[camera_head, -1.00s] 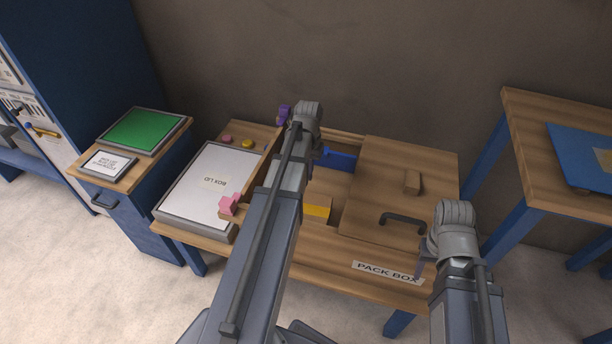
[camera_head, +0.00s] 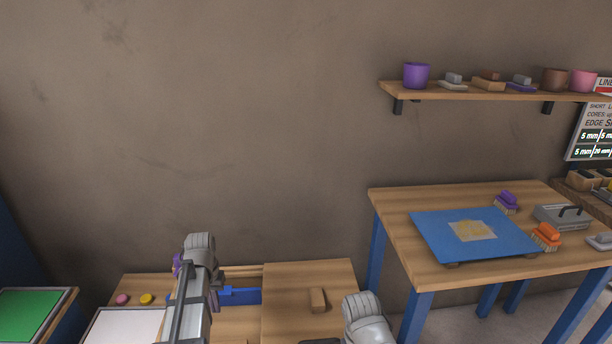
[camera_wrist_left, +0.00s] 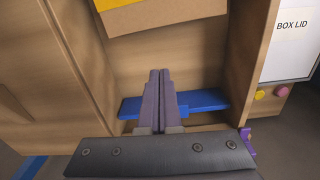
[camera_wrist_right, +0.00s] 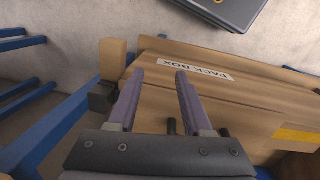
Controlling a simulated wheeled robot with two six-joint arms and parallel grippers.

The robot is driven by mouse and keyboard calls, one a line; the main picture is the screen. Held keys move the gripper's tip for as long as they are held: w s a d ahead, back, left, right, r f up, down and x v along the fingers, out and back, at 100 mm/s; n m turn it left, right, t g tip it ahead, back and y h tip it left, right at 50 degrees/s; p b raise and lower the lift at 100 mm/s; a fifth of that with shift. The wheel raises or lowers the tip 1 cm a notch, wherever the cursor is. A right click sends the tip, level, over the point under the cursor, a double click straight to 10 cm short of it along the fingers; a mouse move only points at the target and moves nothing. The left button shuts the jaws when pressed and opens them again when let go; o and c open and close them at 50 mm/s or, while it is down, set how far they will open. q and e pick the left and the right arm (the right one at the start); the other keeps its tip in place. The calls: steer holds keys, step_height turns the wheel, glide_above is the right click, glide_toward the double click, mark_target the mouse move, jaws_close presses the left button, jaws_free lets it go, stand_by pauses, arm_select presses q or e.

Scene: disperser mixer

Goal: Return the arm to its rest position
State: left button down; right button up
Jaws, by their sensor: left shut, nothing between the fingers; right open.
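My left gripper (camera_head: 214,299) is over the open part of the wooden pack box (camera_head: 283,267). In the left wrist view its fingers (camera_wrist_left: 160,78) are shut, with nothing between them, pointing into the box. A blue piece (camera_wrist_left: 207,100) lies in the box beneath the fingers; I cannot tell whether they touch it. The right fingers are out of the head view.
A wooden panel with a small block (camera_head: 317,299) covers the box's right part. The box lid (camera_wrist_left: 294,40) lies beside the box. A table with a blue mat (camera_head: 425,232) and brushes (camera_head: 546,236) stands at right, below a wall shelf (camera_head: 450,90) with cups.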

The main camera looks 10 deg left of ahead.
arm_select(q)
steer(key=s+d+m, duration=0.1)
steer(key=s+d, duration=0.2)
steer(key=d, duration=0.4)
steer(key=s+d+m, duration=0.1)
steer(key=s+d, duration=0.1)
steer(key=d, duration=0.5)
steer(key=s+d+m, duration=0.1)
steer(key=s+d, duration=0.2)
steer(key=d, duration=0.4)
steer(key=shift+s+t, duration=0.3)
steer(key=s+d+m+y, duration=0.1)
steer(key=s+d+m, duration=0.2)
steer(key=s+d, duration=0.35)
step_height(320, 180, up, 13)
steer(key=w+d+p, duration=0.1)
steer(key=w+p, duration=0.1)
steer(key=p, duration=1.1)
steer(key=shift+d+g, duration=0.15)
steer(key=shift+g, duration=0.25)
